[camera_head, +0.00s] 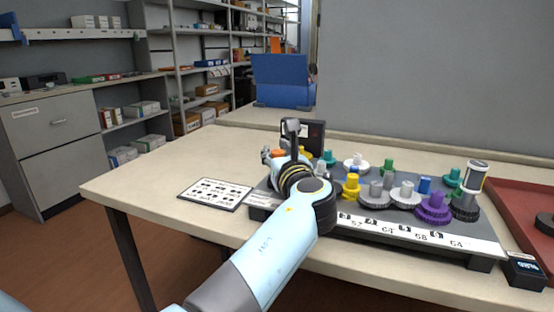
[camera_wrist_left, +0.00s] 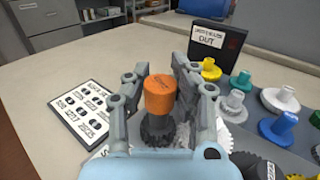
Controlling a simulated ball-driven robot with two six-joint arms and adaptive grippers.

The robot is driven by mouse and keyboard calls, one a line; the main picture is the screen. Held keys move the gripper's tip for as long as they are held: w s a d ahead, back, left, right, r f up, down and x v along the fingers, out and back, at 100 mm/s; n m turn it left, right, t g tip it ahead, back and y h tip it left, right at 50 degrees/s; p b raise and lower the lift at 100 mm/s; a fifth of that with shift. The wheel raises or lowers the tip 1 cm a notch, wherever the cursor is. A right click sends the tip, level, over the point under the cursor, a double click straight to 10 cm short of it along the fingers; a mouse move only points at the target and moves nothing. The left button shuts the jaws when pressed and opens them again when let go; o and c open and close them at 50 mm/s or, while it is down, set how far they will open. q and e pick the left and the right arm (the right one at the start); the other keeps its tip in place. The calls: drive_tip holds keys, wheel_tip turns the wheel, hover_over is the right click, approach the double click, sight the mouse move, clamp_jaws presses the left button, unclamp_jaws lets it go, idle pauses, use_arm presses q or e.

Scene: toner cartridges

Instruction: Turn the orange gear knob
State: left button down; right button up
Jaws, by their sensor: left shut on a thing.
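The orange gear knob (camera_wrist_left: 161,95) stands upright between the fingers of my left gripper (camera_wrist_left: 172,88) in the left wrist view. Its dark toothed base shows below the orange cap. My left gripper is shut on it. In the head view, a little of the orange knob (camera_head: 278,154) shows beside my left gripper (camera_head: 284,152), and my wrist hides most of it. The knob is at the left end of the grey gear board (camera_head: 400,228). My right gripper is in neither view.
Several coloured gears stand to the right on the board, including a purple one (camera_head: 433,206) and a yellow one (camera_head: 351,187). A printed card (camera_head: 215,193) lies left of the board. A dark sign (camera_wrist_left: 216,47) stands behind the knob. A red tray (camera_head: 520,205) is at the far right.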

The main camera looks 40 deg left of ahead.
use_arm(q)
drive_tip(key=n+g+y+b, duration=0.1)
drive_tip(key=g, duration=0.1)
drive_tip(key=n+g+y, duration=0.1)
drive_tip(key=n+g, duration=0.1)
drive_tip(key=shift+d+f+g+y+b, duration=0.1)
drive_tip(key=shift+f+g+y+b, duration=0.2)
drive_tip(key=shift+f+y+b, duration=0.1)
drive_tip(key=shift+s+n+g+y+b, duration=0.15)
drive_tip(key=shift+n+g+y+b, duration=0.5)
drive_tip(key=shift+n+g, duration=1.15)
drive_tip(key=shift+r+g, duration=0.1)
drive_tip(key=shift+g, duration=0.4)
drive_tip(key=c, duration=1.5)
unclamp_jaws()
drive_tip(key=shift+c, duration=0.2)
drive_tip(key=o, duration=0.6)
drive_tip(key=shift+d+r, duration=0.1)
drive_tip(key=shift+c, duration=0.2)
drive_tip(key=shift+r, duration=0.1)
drive_tip(key=shift+r, duration=0.1)
wheel_tip(320, 180, up, 10)
drive_tip(key=shift+f, duration=0.15)
